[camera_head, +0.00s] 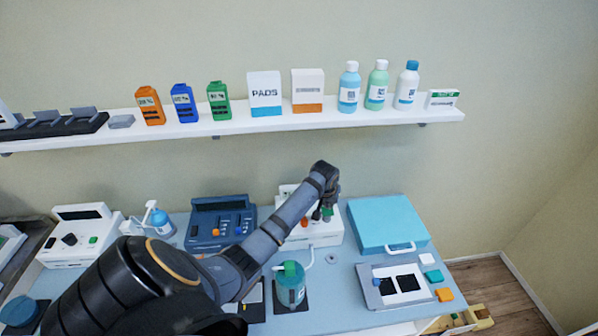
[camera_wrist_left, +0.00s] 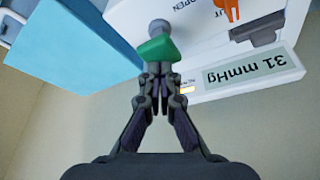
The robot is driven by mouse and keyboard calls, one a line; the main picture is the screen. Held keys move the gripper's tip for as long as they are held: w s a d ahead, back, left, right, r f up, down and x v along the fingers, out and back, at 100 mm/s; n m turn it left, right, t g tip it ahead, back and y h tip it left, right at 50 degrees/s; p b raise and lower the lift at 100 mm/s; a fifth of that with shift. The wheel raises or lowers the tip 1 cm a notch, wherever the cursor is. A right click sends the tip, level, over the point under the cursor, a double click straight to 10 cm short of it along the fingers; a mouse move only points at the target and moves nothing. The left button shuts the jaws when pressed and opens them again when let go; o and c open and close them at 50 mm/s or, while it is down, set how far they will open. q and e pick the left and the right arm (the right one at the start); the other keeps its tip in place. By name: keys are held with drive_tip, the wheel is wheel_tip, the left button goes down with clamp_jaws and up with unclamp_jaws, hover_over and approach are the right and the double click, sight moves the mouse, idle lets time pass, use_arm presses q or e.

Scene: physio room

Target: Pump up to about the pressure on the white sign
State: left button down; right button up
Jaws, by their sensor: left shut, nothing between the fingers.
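The white pump unit (camera_head: 324,236) stands on the bench near the wall, partly hidden behind my left arm. In the left wrist view its face (camera_wrist_left: 200,40) appears upside down, with a display (camera_wrist_left: 245,70) reading 31 mmHg and an orange knob (camera_wrist_left: 230,8). A green button (camera_wrist_left: 157,50) on a grey stem is just beyond my left fingertips (camera_wrist_left: 155,80); I cannot tell if they touch. My left gripper (camera_head: 326,212) is shut and empty at the unit. I cannot pick out the white sign for certain.
A blue case (camera_head: 388,224) stands right of the unit, and a blue device (camera_head: 218,222) left of it. A teal pump bottle (camera_head: 290,286) stands in front, close to my arm. A wall shelf (camera_head: 240,122) with bottles and boxes runs above.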

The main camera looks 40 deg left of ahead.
sight(327, 211)
use_arm(q)
drive_tip(key=shift+s+f+b, duration=0.1)
drive_tip(key=shift+f+b, duration=0.65)
drive_tip(key=shift+f, duration=1)
drive_tip(key=shift+r, duration=0.1)
wheel_tip(327, 211, up, 2)
drive_tip(key=shift+r+p, duration=0.15)
drive_tip(key=shift+p, duration=1)
drive_tip(key=shift+r, duration=0.85)
drive_tip(key=shift+r, duration=2.55)
drive_tip(key=shift+f, duration=0.1)
